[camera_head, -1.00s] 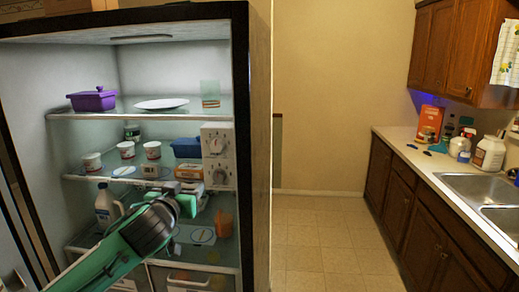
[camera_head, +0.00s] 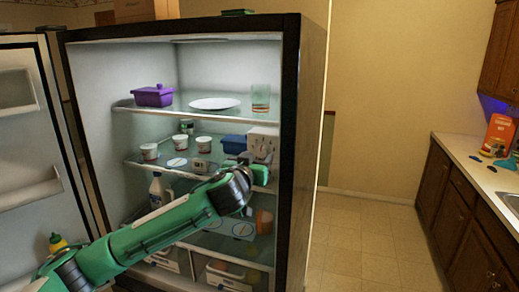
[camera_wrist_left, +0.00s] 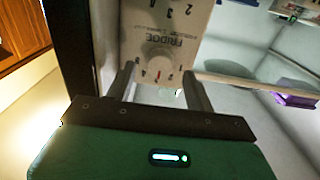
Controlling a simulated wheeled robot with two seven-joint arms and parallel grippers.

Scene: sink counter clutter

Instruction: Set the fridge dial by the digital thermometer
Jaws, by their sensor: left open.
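The white control panel (camera_head: 264,141) is mounted at the right inside the open fridge (camera_head: 303,110), at middle-shelf height. In the left wrist view the panel (camera_wrist_left: 193,22) appears upside down, with the word FRIDGE above the round white fridge dial (camera_wrist_left: 157,68). My left gripper (camera_wrist_left: 162,82) is open, with one finger on each side of this dial; I cannot tell whether they touch it. In the head view my left gripper (camera_head: 252,168) is at the panel's lower part and hides the dial. I cannot pick out the digital thermometer or its reading with certainty. My right gripper is not in view.
The middle shelf holds white cups (camera_head: 204,143) and a blue container (camera_head: 233,143) close to my gripper. The top shelf holds a purple dish (camera_head: 153,96), a plate (camera_head: 214,103) and a glass (camera_head: 261,97). The open door (camera_head: 25,120) is at left. The floor at right is clear.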

